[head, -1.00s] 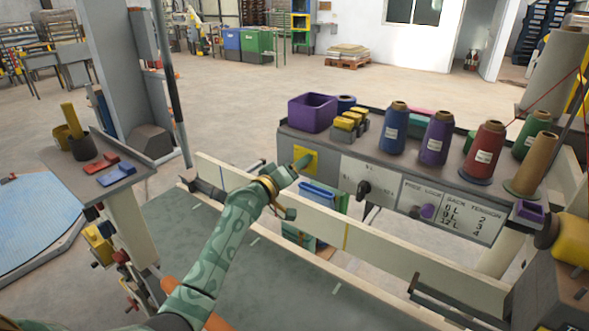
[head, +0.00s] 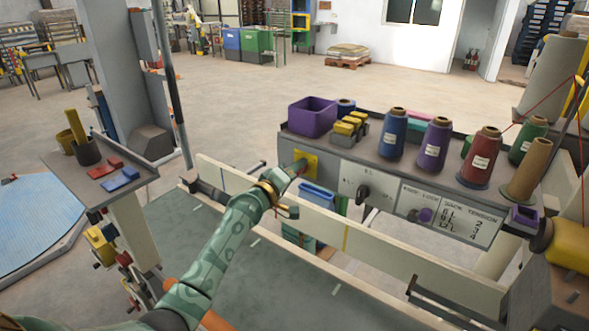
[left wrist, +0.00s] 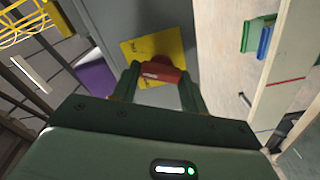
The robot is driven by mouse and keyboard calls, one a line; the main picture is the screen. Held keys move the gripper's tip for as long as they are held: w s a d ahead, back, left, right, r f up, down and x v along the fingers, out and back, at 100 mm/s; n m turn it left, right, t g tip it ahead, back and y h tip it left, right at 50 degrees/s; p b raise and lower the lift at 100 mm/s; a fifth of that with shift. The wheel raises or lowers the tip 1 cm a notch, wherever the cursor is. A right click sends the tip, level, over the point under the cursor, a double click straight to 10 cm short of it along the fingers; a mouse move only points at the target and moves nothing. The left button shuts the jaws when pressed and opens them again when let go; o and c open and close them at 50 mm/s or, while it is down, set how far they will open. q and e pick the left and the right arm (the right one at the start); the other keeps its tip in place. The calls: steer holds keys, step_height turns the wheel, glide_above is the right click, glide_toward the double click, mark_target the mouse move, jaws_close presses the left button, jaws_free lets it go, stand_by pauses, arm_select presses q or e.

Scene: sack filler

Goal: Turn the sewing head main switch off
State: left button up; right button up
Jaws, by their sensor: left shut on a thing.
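The main switch shows as a red handle (left wrist: 162,73) on a yellow plate (left wrist: 155,45) in the left wrist view. In the head view the yellow plate (head: 311,160) is at the left end of the grey panel's front, and a little of the red handle (head: 300,166) shows before it. My left gripper (head: 293,172) reaches the plate from the lower left. In the left wrist view its two green fingers (left wrist: 160,80) are at either side of the red handle, shut on it. The plate's lettering is too small to read. My right gripper is out of view.
Thread cones, a purple bin (head: 312,116) and yellow spools stand on top. A cream rail (head: 375,248) runs below the panel, close under my left arm.

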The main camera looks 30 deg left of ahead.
arm_select(q)
steer(key=shift+f+n+p, duration=0.2)
steer(key=shift+n+p, duration=0.55)
steer(key=shift+n, duration=2.8)
steer(key=shift+f+n+p, duration=0.15)
steer(key=shift+n+p, duration=0.6)
steer(key=shift+n, duration=3.1)
steer(key=o, duration=1)
steer(key=s+p, duration=0.1)
steer(key=s, duration=0.4)
steer(key=s+a, duration=0.1)
steer(key=s, duration=0.4)
steer(key=s+a+p, duration=0.1)
steer(key=s, duration=0.5)
steer(key=shift+s+a+p, duration=0.1)
steer(key=shift+p, duration=0.2)
